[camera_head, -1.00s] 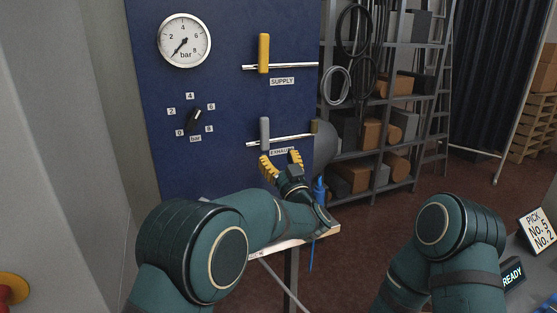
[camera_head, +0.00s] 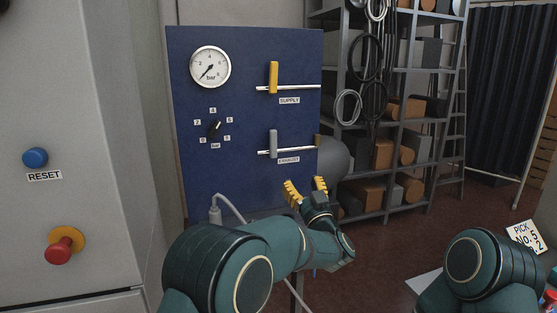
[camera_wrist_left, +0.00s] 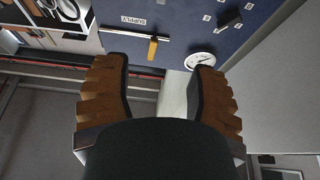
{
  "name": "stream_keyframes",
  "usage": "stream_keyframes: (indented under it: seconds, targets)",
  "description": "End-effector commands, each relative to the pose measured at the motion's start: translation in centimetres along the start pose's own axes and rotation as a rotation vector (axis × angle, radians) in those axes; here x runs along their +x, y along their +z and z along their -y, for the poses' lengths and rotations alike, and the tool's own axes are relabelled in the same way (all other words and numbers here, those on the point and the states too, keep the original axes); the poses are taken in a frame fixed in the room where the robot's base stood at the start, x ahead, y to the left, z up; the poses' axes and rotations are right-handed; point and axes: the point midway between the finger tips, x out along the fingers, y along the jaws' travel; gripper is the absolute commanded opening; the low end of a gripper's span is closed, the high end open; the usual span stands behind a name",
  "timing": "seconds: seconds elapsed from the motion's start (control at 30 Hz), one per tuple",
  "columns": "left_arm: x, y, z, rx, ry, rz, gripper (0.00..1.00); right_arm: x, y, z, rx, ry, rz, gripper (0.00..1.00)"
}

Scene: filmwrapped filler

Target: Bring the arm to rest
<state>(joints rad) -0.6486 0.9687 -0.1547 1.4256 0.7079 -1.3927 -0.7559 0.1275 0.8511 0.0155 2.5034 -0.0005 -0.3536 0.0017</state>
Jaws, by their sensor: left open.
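My left gripper (camera_head: 306,190) is open and empty, its yellow fingers pointing up in front of the lower right of the blue panel (camera_head: 240,185). In the left wrist view its two fingers (camera_wrist_left: 158,95) stand wide apart with nothing held between them. The grey EXHAUST handle (camera_head: 273,144) stands upright just above and left of it, apart from the fingers. The yellow SUPPLY handle (camera_head: 273,77) is upright higher up; it also shows in the left wrist view (camera_wrist_left: 153,48). My right arm shows at lower right, but its gripper is out of view.
The panel carries a pressure gauge (camera_head: 210,67) and a black dial (camera_head: 215,129). A grey wall at left has a blue RESET button (camera_head: 35,157) and a red stop button (camera_head: 61,250). Loaded shelves (camera_head: 385,120) stand behind at right. A PICK sign (camera_head: 524,236) is at lower right.

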Motion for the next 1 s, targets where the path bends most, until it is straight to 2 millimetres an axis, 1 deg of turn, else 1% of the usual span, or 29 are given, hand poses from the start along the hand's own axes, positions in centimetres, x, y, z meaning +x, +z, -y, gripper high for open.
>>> stream_keyframes:
  seconds: [0.03, 0.07, 0.1, 0.17, 0.2, 0.27, 0.3, 0.37, 0.4, 0.47, 0.5, 0.57, 0.6, 0.67, 0.7, 0.77, 0.8, 0.87, 0.9, 1.0]
  targets:
    - [0.0, 3.1, 1.2, 0.018, 0.036, 0.058, 0.57, 0.0, 0.0, 0.0, 0.000, 0.000, 0.000, 0.53]
    - [-0.2, 4.6, 1.6, 0.021, 0.060, 0.091, 0.57, 0.0, 0.0, 0.0, 0.000, 0.000, 0.000, 0.53]
    - [-0.5, 6.5, 2.2, 0.024, 0.091, 0.135, 0.57, 0.0, 0.0, 0.0, 0.000, 0.000, 0.000, 0.53]
    - [-1.2, 9.4, 3.3, 0.027, 0.135, 0.207, 0.57, 0.0, 0.0, 0.0, 0.000, 0.000, 0.000, 0.53]
    - [-1.9, 11.4, 4.0, 0.028, 0.164, 0.259, 0.57, 0.0, 0.0, 0.0, -0.001, 0.000, -0.001, 0.53]
    - [-3.1, 14.5, 5.4, 0.027, 0.206, 0.347, 0.57, 0.0, 0.0, 0.1, -0.001, -0.001, -0.001, 0.53]
    - [-4.2, 16.6, 6.4, 0.025, 0.233, 0.409, 0.57, 0.0, 0.0, 0.1, -0.001, -0.001, -0.001, 0.53]
    - [-6.1, 19.6, 8.0, 0.017, 0.271, 0.513, 0.57, 0.0, 0.0, 0.0, -0.001, 0.000, 0.000, 0.53]
    - [-7.7, 21.6, 9.2, 0.010, 0.294, 0.587, 0.57, 0.0, 0.0, 0.0, 0.000, 0.000, 0.000, 0.53]
    - [-10.3, 24.3, 11.0, -0.001, 0.326, 0.701, 0.57, 0.0, 0.0, 0.0, 0.000, 0.000, 0.000, 0.53]
    - [-12.2, 25.9, 12.3, -0.011, 0.343, 0.779, 0.57, 0.0, 0.0, 0.0, 0.000, 0.000, 0.000, 0.53]
    - [-15.3, 27.9, 14.1, -0.030, 0.365, 0.897, 0.57, 0.0, 0.0, 0.0, 0.000, 0.000, 0.000, 0.53]
    - [-17.5, 29.1, 15.3, -0.044, 0.376, 0.975, 0.57, 0.0, 0.0, 0.0, 0.000, 0.000, 0.000, 0.53]
    - [-20.9, 30.5, 17.3, -0.065, 0.389, 1.095, 0.57, 0.0, 0.0, 0.0, 0.000, 0.000, 0.000, 0.53]
    - [-23.3, 31.2, 18.5, -0.080, 0.396, 1.176, 0.57, 0.0, 0.0, 0.0, 0.000, 0.000, 0.000, 0.53]
    - [-27.1, 31.8, 20.2, -0.105, 0.402, 1.298, 0.57, 0.0, 0.0, 0.0, 0.000, 0.000, 0.000, 0.53]
    - [-29.5, 32.0, 21.4, -0.122, 0.404, 1.379, 0.57, 0.0, 0.0, 0.0, 0.000, 0.000, 0.000, 0.53]
    - [-33.1, 31.9, 23.0, -0.147, 0.403, 1.493, 0.57, 0.0, 0.0, 0.0, 0.000, 0.000, 0.000, 0.53]
    - [-35.2, 31.7, 23.9, -0.163, 0.403, 1.563, 0.57, 0.0, 0.0, 0.0, 0.000, 0.000, 0.000, 0.53]
    - [-39.8, 30.8, 25.8, -0.196, 0.400, 1.711, 0.57, 0.0, 0.0, 0.0, 0.000, 0.000, 0.000, 0.53]
